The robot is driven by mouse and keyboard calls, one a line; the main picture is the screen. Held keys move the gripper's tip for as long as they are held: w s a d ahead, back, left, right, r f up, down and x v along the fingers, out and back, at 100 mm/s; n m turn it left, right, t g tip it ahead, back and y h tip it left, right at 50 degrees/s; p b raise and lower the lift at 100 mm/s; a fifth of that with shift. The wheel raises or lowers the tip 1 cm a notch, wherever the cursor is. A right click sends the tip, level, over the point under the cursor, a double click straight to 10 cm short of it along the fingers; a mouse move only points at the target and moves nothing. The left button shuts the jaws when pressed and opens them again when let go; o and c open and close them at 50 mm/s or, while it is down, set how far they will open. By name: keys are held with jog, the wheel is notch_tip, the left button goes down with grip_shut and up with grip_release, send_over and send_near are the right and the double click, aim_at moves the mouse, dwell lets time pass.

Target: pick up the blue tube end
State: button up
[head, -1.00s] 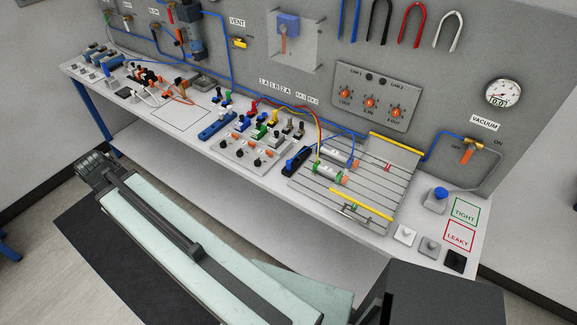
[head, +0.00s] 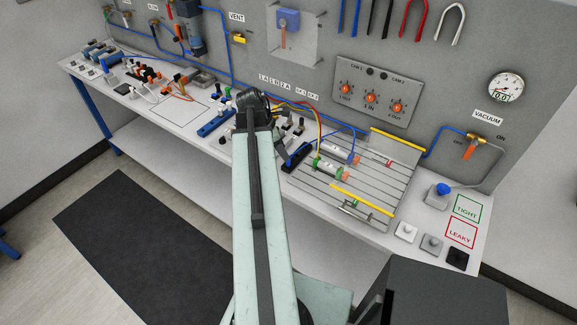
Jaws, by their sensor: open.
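Thin blue tubing (head: 345,128) runs along the back of the bench and curves near the two small cylinders (head: 340,150) on the slotted plate. I cannot make out which free blue tube end is meant; an end may be hidden behind my arm. My arm (head: 256,190) rises across the middle of the head view, its dark top joint over the valve area.
A slotted plate (head: 375,210) with yellow bars lies right of my arm. Several small valves and a blue block (head: 215,125) stand left of it. Push buttons (head: 431,243) line the right front edge. The upright panel with a vacuum gauge (head: 506,88) closes the back.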

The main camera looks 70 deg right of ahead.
aim_at(288, 162)
jog(key=b+x, duration=0.4)
jog(key=x, duration=0.1)
jog(key=shift+s+f+b, duration=0.2)
jog(key=shift+s+b, duration=0.05)
jog(key=shift+b, duration=0.1)
jog(key=shift+r, duration=0.15)
grip_shut()
